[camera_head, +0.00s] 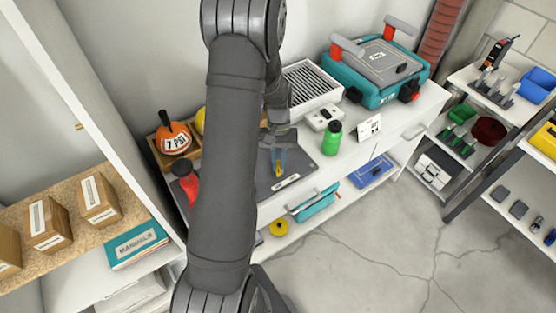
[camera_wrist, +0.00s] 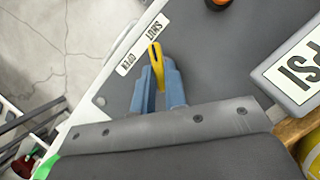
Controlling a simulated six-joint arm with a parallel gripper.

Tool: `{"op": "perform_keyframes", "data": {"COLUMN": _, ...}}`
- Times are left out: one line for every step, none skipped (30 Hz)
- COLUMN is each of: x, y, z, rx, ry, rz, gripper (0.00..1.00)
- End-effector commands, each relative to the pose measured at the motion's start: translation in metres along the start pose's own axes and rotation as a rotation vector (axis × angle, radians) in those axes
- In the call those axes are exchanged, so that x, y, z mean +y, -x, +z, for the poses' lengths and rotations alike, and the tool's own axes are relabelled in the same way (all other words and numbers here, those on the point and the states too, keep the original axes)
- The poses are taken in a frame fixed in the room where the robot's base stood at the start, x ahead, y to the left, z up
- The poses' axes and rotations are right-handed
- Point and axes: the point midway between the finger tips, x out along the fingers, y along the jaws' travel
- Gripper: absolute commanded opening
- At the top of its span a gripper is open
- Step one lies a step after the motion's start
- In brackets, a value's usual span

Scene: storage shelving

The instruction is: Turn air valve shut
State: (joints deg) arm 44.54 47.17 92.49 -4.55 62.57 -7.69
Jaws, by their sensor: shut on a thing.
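The yellow valve handle (camera_wrist: 157,66) stands out between my gripper's two blue fingers in the wrist view, and a dark slot shows near its far end. My gripper (camera_wrist: 162,80) is shut on this handle over the dark grey panel. The handle's other end and its pivot are hidden by the gripper. A white label (camera_wrist: 140,45) with the words SHUT and OPEN lies on the panel beside the handle's far end. In the head view, my gripper (camera_head: 278,163) reaches down to the grey panel (camera_head: 306,164), with a little yellow between its fingers.
A green bottle (camera_head: 332,139) and a white box (camera_head: 323,117) stand right of my gripper. A teal case (camera_head: 375,72) is at the back right. My arm hides part of the bench.

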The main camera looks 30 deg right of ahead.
Motion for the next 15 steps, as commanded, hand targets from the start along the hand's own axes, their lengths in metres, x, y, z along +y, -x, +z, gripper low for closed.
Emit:
{"op": "perform_keyframes", "data": {"x": 0.0009, "y": 0.0001, "z": 0.0003, "rx": -0.001, "ry": -0.030, "rz": -0.012, "gripper": 0.00}}
{"op": "perform_keyframes", "data": {"x": 0.0012, "y": 0.0001, "z": 0.0004, "rx": -0.001, "ry": -0.046, "rz": -0.019, "gripper": 0.00}}
{"op": "perform_keyframes", "data": {"x": 0.0013, "y": 0.0001, "z": 0.0004, "rx": -0.001, "ry": -0.068, "rz": -0.028, "gripper": 0.00}}
{"op": "perform_keyframes", "data": {"x": 0.0013, "y": 0.0001, "z": 0.0004, "rx": -0.001, "ry": -0.083, "rz": -0.035, "gripper": 0.00}}
{"op": "perform_keyframes", "data": {"x": 0.0013, "y": 0.0001, "z": 0.0004, "rx": -0.001, "ry": -0.096, "rz": -0.040, "gripper": 0.00}}
{"op": "perform_keyframes", "data": {"x": 0.0014, "y": 0.0001, "z": 0.0004, "rx": -0.001, "ry": -0.113, "rz": -0.047, "gripper": 0.00}}
{"op": "perform_keyframes", "data": {"x": 0.0014, "y": 0.0001, "z": 0.0004, "rx": -0.001, "ry": -0.125, "rz": -0.051, "gripper": 0.00}}
{"op": "perform_keyframes", "data": {"x": 0.0014, "y": 0.0001, "z": 0.0005, "rx": -0.001, "ry": -0.135, "rz": -0.055, "gripper": 0.00}}
{"op": "perform_keyframes", "data": {"x": 0.0014, "y": 0.0001, "z": 0.0005, "rx": -0.001, "ry": -0.147, "rz": -0.061, "gripper": 0.00}}
{"op": "perform_keyframes", "data": {"x": 0.0013, "y": 0.0001, "z": 0.0005, "rx": -0.001, "ry": -0.155, "rz": -0.064, "gripper": 0.00}}
{"op": "perform_keyframes", "data": {"x": 0.0013, "y": 0.0001, "z": 0.0005, "rx": -0.001, "ry": -0.163, "rz": -0.068, "gripper": 0.00}}
{"op": "perform_keyframes", "data": {"x": 0.0013, "y": 0.0001, "z": 0.0005, "rx": -0.001, "ry": -0.171, "rz": -0.071, "gripper": 0.00}}
{"op": "perform_keyframes", "data": {"x": 0.0013, "y": 0.0001, "z": 0.0005, "rx": -0.001, "ry": -0.176, "rz": -0.073, "gripper": 0.00}}
{"op": "perform_keyframes", "data": {"x": 0.0014, "y": 0.0000, "z": 0.0005, "rx": -0.001, "ry": -0.180, "rz": -0.075, "gripper": 0.00}}
{"op": "perform_keyframes", "data": {"x": 0.0014, "y": 0.0000, "z": 0.0005, "rx": -0.001, "ry": -0.184, "rz": -0.077, "gripper": 0.00}}
